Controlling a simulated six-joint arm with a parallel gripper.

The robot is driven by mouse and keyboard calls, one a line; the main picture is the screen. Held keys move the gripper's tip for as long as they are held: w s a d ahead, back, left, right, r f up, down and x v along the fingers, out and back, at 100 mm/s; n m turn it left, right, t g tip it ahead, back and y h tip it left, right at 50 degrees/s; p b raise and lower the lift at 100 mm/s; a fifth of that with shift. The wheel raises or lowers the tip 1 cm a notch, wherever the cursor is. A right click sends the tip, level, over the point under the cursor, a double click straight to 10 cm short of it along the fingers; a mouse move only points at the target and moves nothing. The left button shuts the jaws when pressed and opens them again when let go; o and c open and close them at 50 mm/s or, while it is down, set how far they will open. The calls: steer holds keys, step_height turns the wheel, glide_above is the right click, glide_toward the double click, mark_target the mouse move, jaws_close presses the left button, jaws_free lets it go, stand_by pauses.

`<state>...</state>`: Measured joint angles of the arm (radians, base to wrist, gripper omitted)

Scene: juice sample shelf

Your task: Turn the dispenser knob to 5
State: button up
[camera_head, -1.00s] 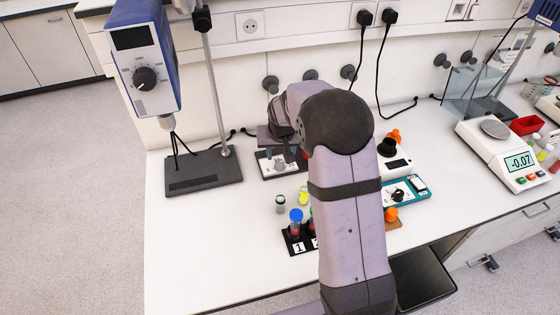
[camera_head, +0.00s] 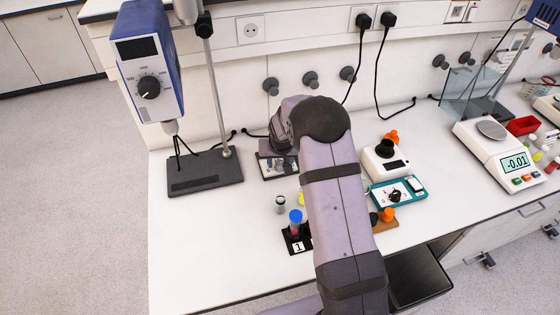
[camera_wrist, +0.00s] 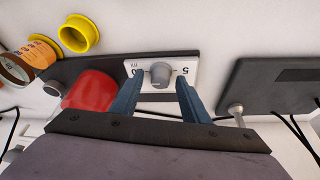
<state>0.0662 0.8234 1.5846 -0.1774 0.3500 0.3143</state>
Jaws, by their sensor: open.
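The dispenser knob (camera_wrist: 160,73) is a grey round knob on a white plate (camera_wrist: 153,60) in the wrist view. The plate shows upside-down marks, a 5 to the right of the knob and a 0 to the left; the knob's pointer is too small to read. My gripper (camera_wrist: 158,88) is open, with one blue finger on each side of the knob; I cannot tell whether they touch it. In the head view the dispenser plate (camera_head: 270,168) is partly hidden by my wrist, and the knob and fingertips cannot be made out.
A stirrer stand's dark base (camera_head: 204,173) stands to the left. A blue-capped tube (camera_head: 295,217) and small vials are in front. A red object (camera_wrist: 92,90) and yellow cap (camera_wrist: 79,34) lie left in the wrist view. A teal device (camera_head: 396,191) stands right.

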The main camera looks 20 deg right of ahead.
steer(key=shift+c, duration=0.4)
jaws_close()
